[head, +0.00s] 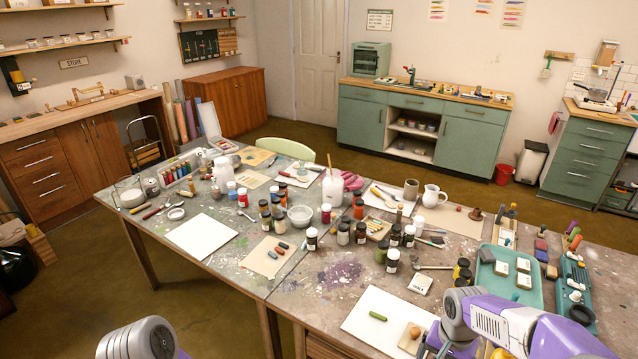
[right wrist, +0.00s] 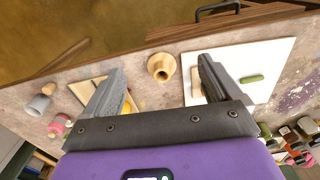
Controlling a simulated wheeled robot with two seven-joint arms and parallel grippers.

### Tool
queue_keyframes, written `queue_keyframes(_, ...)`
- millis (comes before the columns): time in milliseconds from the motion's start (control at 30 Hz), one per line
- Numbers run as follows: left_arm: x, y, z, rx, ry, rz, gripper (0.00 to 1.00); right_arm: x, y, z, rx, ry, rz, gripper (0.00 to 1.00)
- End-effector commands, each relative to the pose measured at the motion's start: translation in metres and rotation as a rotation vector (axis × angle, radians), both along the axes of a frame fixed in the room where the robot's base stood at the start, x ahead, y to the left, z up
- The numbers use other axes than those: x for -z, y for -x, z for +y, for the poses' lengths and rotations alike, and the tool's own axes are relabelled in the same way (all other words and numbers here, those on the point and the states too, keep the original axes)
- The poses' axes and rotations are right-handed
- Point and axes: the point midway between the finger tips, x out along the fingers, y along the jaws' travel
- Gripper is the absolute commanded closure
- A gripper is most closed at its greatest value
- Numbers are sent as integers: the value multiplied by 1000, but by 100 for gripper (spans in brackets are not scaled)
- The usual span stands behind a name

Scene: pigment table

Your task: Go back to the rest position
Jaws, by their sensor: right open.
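My right gripper (right wrist: 157,88) is open, with its two grey fingers spread wide and nothing held between them. It is above the front edge of the paint-stained table (head: 330,262). In the head view my right arm comes in at the bottom right and largely hides that gripper. Beyond the fingers, a turned wooden piece (right wrist: 161,68) is seen between their tips, apart from both. A white sheet (head: 372,312) with a green stick (head: 378,316) lies beside the right gripper. Only a rounded link of my left arm shows at the bottom left; its gripper is out of view.
Several dark jars (head: 392,261) crowd the table's middle. A teal tray (head: 536,296) with pale blocks lies at the right. A blank white sheet (head: 201,236) lies at left. Floor is clear at the left front.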

Motion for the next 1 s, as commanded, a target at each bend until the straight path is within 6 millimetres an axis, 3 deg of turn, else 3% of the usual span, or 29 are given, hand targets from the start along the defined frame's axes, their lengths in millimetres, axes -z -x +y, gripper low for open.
queue_keyframes(267, 0, -1, 0, 0, 0, -1, 100, 77, 6, 45, -136, -100, -5, 9)
queue_keyframes(433, 0, 0, 0, 0, 0, 0, 100, 128, 21, 77, -212, -174, -18, 9)
queue_keyframes(567, 0, 0, 0, 0, 0, 0, 100, 176, 49, 110, -274, -246, -31, 9)
queue_keyframes(700, 0, 0, 0, 0, 0, 0, 100, 222, 92, 147, -323, -315, -58, 9)
queue_keyframes(833, 0, 0, 0, 0, 0, 0, 100, 244, 123, 167, -347, -342, -83, 9)
queue_keyframes(1000, 0, 0, 0, 0, 0, 0, 100, 253, 140, 177, -362, -347, -103, 9)
